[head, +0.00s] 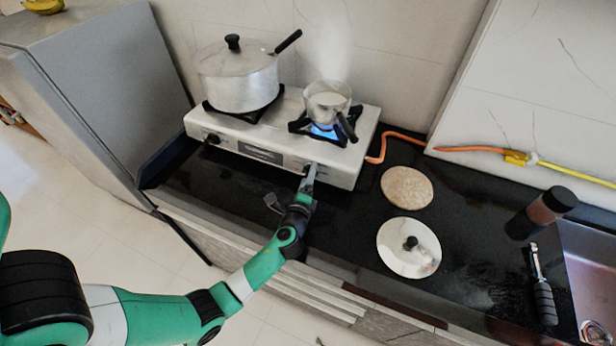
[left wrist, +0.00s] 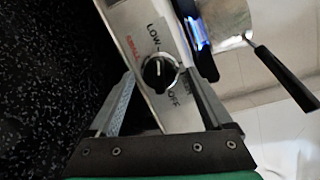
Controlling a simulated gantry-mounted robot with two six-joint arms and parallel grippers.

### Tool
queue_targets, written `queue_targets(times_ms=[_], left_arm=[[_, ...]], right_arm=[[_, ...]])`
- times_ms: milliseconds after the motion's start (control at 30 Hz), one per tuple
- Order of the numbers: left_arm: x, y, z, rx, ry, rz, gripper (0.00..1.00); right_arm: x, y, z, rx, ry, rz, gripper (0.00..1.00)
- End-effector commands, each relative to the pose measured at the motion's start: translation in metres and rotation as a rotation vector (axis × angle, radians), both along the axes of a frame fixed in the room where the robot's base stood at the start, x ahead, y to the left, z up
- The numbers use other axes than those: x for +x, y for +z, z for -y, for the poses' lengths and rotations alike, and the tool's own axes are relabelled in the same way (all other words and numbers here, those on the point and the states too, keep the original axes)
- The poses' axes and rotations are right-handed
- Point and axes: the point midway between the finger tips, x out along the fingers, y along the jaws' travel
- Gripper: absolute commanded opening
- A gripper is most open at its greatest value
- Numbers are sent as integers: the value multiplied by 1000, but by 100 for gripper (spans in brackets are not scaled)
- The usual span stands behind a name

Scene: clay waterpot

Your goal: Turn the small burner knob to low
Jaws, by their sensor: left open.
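The small burner knob (left wrist: 158,72) is black and round, on the stove's front panel. In the left wrist view its white pointer mark runs roughly up the picture. In the head view the left gripper (head: 291,186) is at the stove's (head: 262,154) right front and largely hides that knob. My right gripper is not in view.
A small steaming pot (head: 325,101) stands over a blue flame (head: 322,131). A large lidded pot (head: 238,80) stands on the left burner, above another knob (head: 212,139). An orange hose (head: 400,136), a flat brown disc (head: 407,187) and a lid (head: 400,258) lie to the right.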

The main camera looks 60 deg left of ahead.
Motion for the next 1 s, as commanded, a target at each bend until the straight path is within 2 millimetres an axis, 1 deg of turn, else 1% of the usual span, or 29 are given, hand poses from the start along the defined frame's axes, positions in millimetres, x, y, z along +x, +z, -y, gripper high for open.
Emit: queue_targets(times_ms=[167, 300, 400, 500, 667, 1000], left_arm=[[-18, 6, 25, 1, -4, -4, 84], [-38, 10, 53, -1, -7, -3, 84], [-52, 13, 70, -1, -6, -2, 84], [-61, 15, 82, 0, -4, -2, 84], [-67, 15, 89, -1, -2, 0, 84], [-67, 15, 89, -1, 0, -1, 84]], right_arm=[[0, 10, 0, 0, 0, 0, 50], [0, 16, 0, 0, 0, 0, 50], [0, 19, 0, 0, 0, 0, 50], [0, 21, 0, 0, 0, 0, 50], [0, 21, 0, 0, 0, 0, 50], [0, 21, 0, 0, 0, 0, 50]])
